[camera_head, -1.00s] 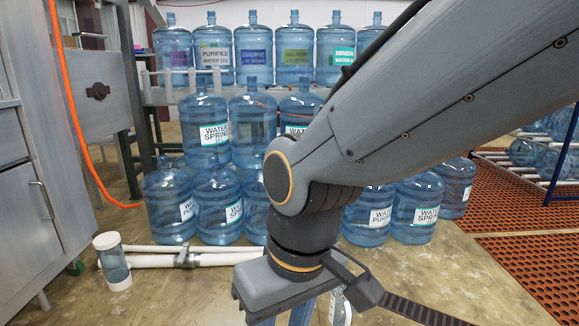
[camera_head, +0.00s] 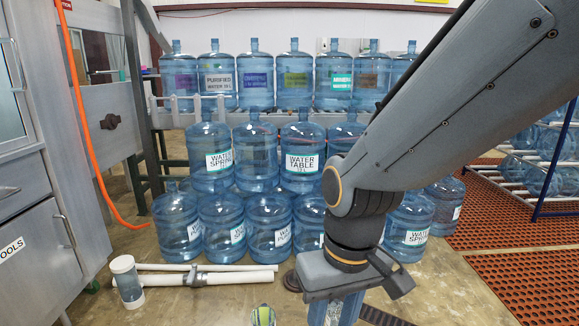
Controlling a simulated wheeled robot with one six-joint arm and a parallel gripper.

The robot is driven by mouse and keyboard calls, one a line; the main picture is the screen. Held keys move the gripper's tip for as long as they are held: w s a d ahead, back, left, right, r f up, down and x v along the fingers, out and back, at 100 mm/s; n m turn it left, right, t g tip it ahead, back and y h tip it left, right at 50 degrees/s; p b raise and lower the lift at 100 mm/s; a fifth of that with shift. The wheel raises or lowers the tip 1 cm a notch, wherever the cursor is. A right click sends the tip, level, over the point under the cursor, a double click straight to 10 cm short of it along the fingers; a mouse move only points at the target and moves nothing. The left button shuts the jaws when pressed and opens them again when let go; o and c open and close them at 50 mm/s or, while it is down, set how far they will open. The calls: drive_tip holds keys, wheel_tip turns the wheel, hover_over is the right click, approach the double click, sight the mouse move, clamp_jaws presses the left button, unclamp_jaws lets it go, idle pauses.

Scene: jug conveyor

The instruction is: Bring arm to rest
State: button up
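My arm comes in from the upper right and bends down at its wrist. My gripper (camera_head: 346,280) hangs low, right of the middle, in front of the stacked jugs. I see its dark body from above, and its fingertips are hidden or cut off. A clear blue object (camera_head: 335,310) shows just under it at the bottom edge. I cannot tell whether the gripper holds it. Blue water jugs stand behind in tiers, such as one labelled Water Table (camera_head: 302,160) and one labelled Water Spring (camera_head: 210,160). My arm hides some of them.
A steel cabinet (camera_head: 40,240) stands at left, with an orange hose (camera_head: 90,130) beside it. White pipes (camera_head: 225,277) and a clear cylinder with a white cap (camera_head: 127,282) are on the floor. A rack of jugs (camera_head: 530,170) and orange mats (camera_head: 500,217) are at right.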

drive_tip(key=s+d+r+m+p, duration=0.1)
drive_tip(key=d+r+p, duration=0.5)
drive_tip(key=r+p, duration=0.2)
drive_tip(key=s+d+r+m+h+p, duration=0.1)
drive_tip(key=d+r+m+p, duration=0.1)
drive_tip(key=d+r+p, duration=0.4)
wheel_tip(320, 180, up, 2)
drive_tip(key=p, duration=0.5)
drive_tip(key=shift+s+d+m+p, duration=0.15)
drive_tip(key=shift+d+m+p, duration=0.15)
drive_tip(key=shift+d+p, duration=0.1)
